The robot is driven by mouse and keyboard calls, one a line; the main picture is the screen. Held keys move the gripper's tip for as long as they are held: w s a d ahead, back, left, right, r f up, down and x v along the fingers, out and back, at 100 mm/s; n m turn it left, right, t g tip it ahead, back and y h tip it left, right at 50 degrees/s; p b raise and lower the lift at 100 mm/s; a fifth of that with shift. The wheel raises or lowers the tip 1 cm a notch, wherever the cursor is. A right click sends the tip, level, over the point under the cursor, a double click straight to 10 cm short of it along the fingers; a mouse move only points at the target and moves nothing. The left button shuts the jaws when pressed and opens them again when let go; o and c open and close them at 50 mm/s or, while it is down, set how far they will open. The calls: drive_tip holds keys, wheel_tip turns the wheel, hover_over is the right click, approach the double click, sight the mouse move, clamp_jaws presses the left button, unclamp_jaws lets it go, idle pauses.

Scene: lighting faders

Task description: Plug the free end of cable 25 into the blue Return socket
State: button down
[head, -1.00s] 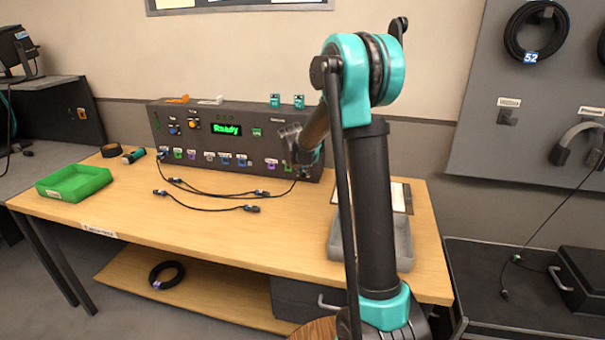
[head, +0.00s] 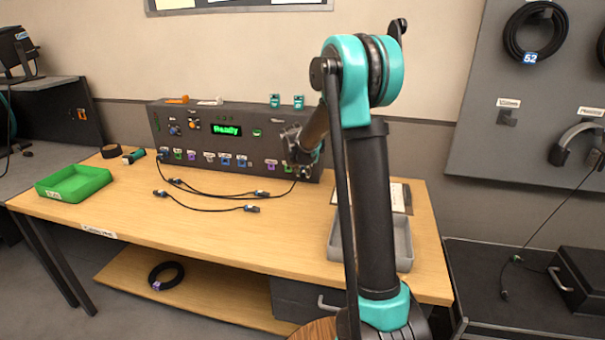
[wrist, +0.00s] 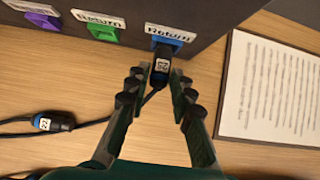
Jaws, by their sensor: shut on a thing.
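The black plug of cable 25 (wrist: 162,69), with a white label, is between the fingers of my gripper (wrist: 162,80) in the wrist view. My gripper is shut on this plug. The plug's front end meets the blue Return socket (wrist: 168,37) on the panel's face; I cannot tell how deep it sits. The cable trails from it down to the left. In the head view my gripper (head: 304,156) is at the right end of the dark panel (head: 215,160), and my arm partly hides that area.
Green (wrist: 103,31) and purple (wrist: 42,20) sockets sit left of the blue one. Another labelled plug (wrist: 52,122) lies on the table at left. A printed sheet (wrist: 275,85) lies at right. A green tray (head: 73,184) stands at the table's left; the front middle is clear.

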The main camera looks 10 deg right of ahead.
drive_tip(key=shift+w, duration=0.15)
drive_tip(key=c, duration=1.2)
unclamp_jaws()
